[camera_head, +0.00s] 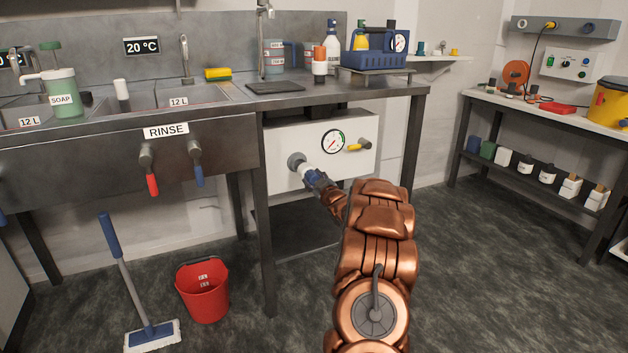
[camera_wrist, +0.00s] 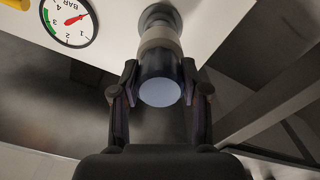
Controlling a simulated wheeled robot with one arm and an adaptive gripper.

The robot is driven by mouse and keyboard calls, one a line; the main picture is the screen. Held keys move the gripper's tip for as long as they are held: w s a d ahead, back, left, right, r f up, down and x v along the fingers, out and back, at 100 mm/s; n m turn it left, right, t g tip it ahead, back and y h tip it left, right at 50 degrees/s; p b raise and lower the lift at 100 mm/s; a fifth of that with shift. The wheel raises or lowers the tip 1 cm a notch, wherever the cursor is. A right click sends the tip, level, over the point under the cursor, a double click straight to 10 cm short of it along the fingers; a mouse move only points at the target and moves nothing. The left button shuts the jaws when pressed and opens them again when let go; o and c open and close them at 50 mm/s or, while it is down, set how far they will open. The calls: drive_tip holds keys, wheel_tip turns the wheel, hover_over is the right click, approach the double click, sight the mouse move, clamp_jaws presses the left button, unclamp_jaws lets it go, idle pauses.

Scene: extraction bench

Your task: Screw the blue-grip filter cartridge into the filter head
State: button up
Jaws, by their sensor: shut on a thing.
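The filter cartridge (camera_head: 307,171) has a white body and a blue grip. My gripper (camera_head: 318,182) is shut on the blue grip, with a finger on each side. In the wrist view the cartridge (camera_wrist: 159,62) sits between the fingers of my gripper (camera_wrist: 160,95), its pale round end facing the camera. The cartridge's far end meets the grey filter head (camera_head: 296,161) on the white panel and lines up with it. The filter head (camera_wrist: 160,14) also shows in the wrist view. How deep the cartridge sits in the head cannot be told.
The white panel (camera_head: 281,143) under the bench carries a pressure gauge (camera_head: 333,141) and a yellow-handled valve (camera_head: 359,147) right of the head. A bench leg (camera_head: 265,230) stands left of my gripper. A red bucket (camera_head: 203,290) and a mop (camera_head: 150,333) stand on the floor at left.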

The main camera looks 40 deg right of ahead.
drive_tip(key=shift+p+x, duration=1.3)
drive_tip(key=shift+x, duration=0.5)
drive_tip(key=m+p, duration=0.1)
drive_tip(key=p, duration=0.2)
drive_tip(key=shift+r, duration=0.3)
drive_tip(key=m+p, duration=0.3)
drive_tip(key=p, duration=0.2)
drive_tip(key=m+p, duration=0.3)
drive_tip(key=p, duration=0.1)
drive_tip(key=shift+p, duration=0.3)
drive_tip(key=shift+f+m+p, duration=0.25)
drive_tip(key=shift+m+p, duration=0.25)
drive_tip(key=shift+m, duration=0.6)
drive_tip(key=o, duration=1.4)
drive_tip(key=shift+c, duration=0.2)
